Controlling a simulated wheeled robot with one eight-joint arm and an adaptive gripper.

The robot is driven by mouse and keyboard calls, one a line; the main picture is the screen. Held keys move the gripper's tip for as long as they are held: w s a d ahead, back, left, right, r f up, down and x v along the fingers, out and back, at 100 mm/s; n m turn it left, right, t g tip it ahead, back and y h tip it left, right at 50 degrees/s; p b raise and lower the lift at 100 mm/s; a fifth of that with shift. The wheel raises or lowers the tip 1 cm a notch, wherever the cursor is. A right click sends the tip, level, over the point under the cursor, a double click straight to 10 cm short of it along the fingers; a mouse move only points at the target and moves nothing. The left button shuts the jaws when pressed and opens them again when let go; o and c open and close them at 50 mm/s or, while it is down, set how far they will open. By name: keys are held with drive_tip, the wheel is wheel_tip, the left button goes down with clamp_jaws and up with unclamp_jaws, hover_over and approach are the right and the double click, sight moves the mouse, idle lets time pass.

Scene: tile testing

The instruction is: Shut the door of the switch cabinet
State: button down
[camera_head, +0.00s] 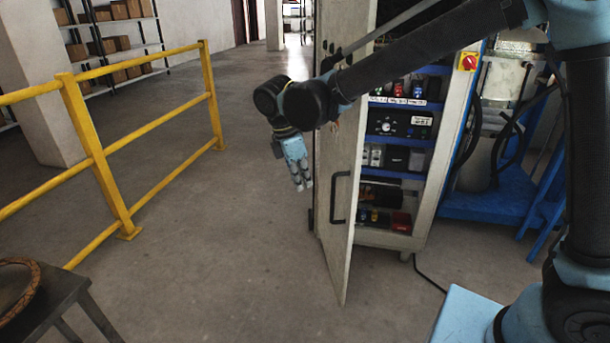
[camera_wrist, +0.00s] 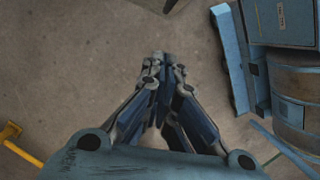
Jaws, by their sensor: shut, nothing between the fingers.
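The switch cabinet (camera_head: 422,225) stands right of centre in the head view, its shelves of switches and devices exposed. Its pale door (camera_head: 338,255) stands open, swung out toward the camera on the cabinet's left side. A dark bar handle (camera_head: 340,199) is on the door. My gripper (camera_head: 302,187) hangs left of the door, pointing down, with my arm reaching across in front of the door's upper part. Its fingers are shut and empty; in the wrist view the fingertips (camera_wrist: 162,62) come together over bare floor. I cannot tell whether it touches the door.
A yellow guard rail (camera_head: 95,150) runs along the left. A dark stool (camera_head: 48,305) is at the lower left. A blue-framed machine (camera_head: 490,205) stands right of the cabinet. A cable (camera_head: 428,278) lies on the floor. The floor left of the door is clear.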

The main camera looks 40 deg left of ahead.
drive_tip(key=w+d+f, duration=0.3)
drive_tip(key=w+f, duration=0.1)
drive_tip(key=f, duration=0.2)
drive_tip(key=shift+w, duration=0.25)
idle(0.3)
